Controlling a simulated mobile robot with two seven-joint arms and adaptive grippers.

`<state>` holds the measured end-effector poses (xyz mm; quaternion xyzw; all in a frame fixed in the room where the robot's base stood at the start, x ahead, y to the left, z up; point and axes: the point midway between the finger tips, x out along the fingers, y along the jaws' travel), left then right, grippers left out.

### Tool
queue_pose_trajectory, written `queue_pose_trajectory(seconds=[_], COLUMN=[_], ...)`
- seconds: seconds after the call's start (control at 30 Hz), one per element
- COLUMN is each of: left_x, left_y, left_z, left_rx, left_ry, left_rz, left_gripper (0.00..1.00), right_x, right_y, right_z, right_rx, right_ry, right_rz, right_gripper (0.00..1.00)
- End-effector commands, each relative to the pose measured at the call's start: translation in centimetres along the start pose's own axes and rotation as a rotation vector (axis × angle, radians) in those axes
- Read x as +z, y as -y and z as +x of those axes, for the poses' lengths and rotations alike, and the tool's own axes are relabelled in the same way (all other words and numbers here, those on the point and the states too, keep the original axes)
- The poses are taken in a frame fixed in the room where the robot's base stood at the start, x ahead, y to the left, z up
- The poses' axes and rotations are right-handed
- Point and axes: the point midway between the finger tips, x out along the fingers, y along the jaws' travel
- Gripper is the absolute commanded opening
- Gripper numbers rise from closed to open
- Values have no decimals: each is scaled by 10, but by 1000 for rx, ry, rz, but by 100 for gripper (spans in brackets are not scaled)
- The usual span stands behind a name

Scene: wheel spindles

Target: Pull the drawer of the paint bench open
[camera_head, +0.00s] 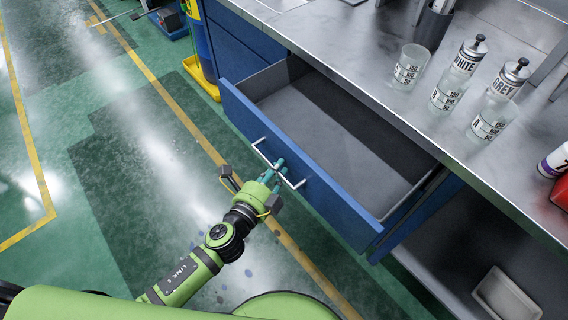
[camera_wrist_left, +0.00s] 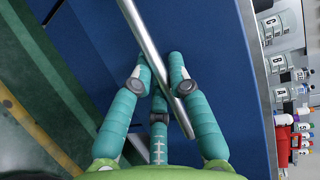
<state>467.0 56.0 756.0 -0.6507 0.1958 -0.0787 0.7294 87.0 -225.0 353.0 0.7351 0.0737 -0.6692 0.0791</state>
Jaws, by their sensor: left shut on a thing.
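The blue drawer (camera_head: 305,185) of the paint bench (camera_head: 330,30) stands pulled well out, and its grey inside (camera_head: 350,130) looks empty. A silver bar handle (camera_head: 295,182) runs across the drawer's front. My left gripper (camera_head: 278,166) is at the middle of this handle, shut on it. In the left wrist view the handle (camera_wrist_left: 148,40) passes between the teal fingers of the left gripper (camera_wrist_left: 160,88), against the blue drawer front (camera_wrist_left: 215,50). My right gripper is not in view.
On the bench top stand clear measuring cups (camera_head: 410,68), a WHITE jar (camera_head: 466,58) and a GREY jar (camera_head: 510,80). A white tray (camera_head: 505,297) lies on the lower shelf (camera_head: 470,240). A yellow-and-blue drum (camera_head: 200,45) stands beside the bench. The floor in front is clear.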

Motion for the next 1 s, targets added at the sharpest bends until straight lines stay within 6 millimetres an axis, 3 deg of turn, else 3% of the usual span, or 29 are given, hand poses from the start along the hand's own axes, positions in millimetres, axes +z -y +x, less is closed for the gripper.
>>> queue_pose_trajectory(seconds=[0.43, 0.47, 0.83, 1.0], left_x=[2, 2, 2, 2], left_y=[-1, -1, -1, -3], left_z=[-4, -4, -6, -24], left_rx=[-1, -1, 0, 4], left_ry=[2, 2, 1, 0], left_rz=[3, 3, 1, -1], left_gripper=[0, 30, 30, 30], right_x=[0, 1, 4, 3], right_y=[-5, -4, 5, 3], right_z=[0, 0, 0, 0], right_rx=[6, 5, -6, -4], right_ry=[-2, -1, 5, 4], right_rz=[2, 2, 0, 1], right_gripper=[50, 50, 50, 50])
